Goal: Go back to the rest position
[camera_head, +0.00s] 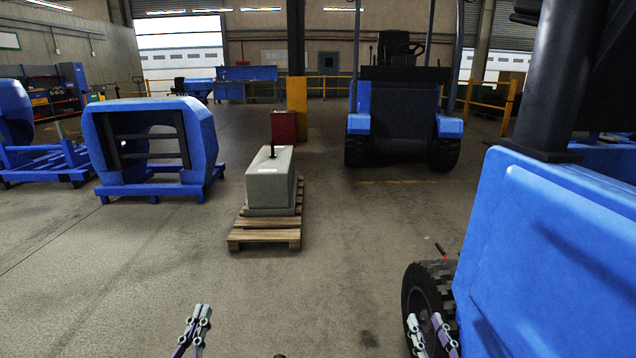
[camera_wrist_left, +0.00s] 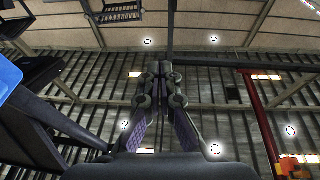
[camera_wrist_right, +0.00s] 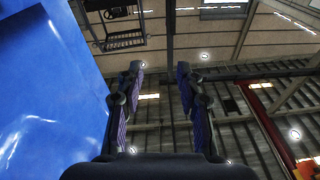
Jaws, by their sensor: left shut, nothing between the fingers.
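My left gripper (camera_head: 203,312) shows at the bottom of the head view, pointing up and away over the floor. It is shut with nothing between its fingers; its fingertips (camera_wrist_left: 160,70) meet in the left wrist view. My right gripper (camera_head: 425,320) is at the bottom right of the head view, in front of the wheel of the near blue vehicle. Its fingers (camera_wrist_right: 160,72) stand apart and empty in the right wrist view. Both wrist views look up toward the roof.
A large blue vehicle (camera_head: 545,250) with a black tyre (camera_head: 428,290) stands close on the right. A grey counterweight (camera_head: 268,185) sits on a wooden pallet (camera_head: 262,236) ahead. Blue fixtures (camera_head: 205,140) stand left, and another blue vehicle (camera_head: 403,105) stands behind. The floor front left is clear.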

